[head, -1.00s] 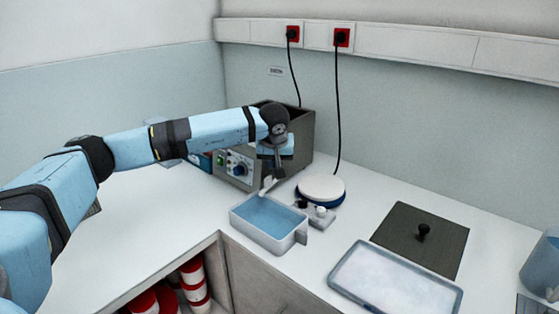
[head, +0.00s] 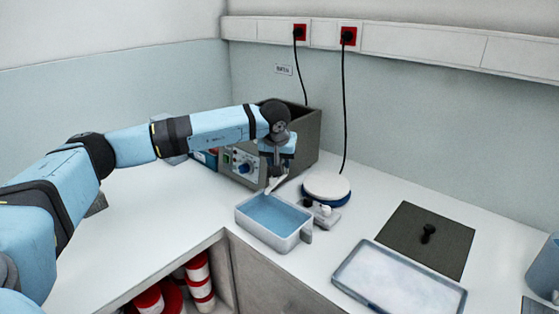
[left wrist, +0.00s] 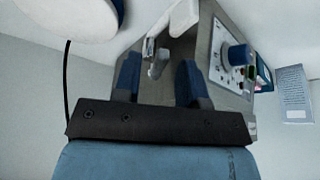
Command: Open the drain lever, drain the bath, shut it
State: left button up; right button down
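The bath (head: 310,140) is a dark grey box with a knobbed front panel at the back of the counter. It also shows in the left wrist view (left wrist: 215,100). My left gripper (head: 277,168) is at its front, right of the panel. In the left wrist view my left gripper (left wrist: 158,80) has its blue fingers apart, with the small pale drain lever (left wrist: 156,62) at the gap between their tips; contact is not clear. A light spout (head: 275,185) points down toward a basin (head: 291,241) holding blue liquid. The bath's inside is mostly hidden. My right gripper is out of view.
A round white-topped device (head: 327,187) stands right of the basin. A dark lid with a black knob (head: 405,225) and a shallow tray (head: 462,296) lie farther right. Red-and-white containers (head: 199,280) sit under the counter.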

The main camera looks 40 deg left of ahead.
pick_arm(q)
jog(key=v, duration=1.3)
jog(key=shift+r, duration=0.45)
jog(key=shift+s, duration=0.1)
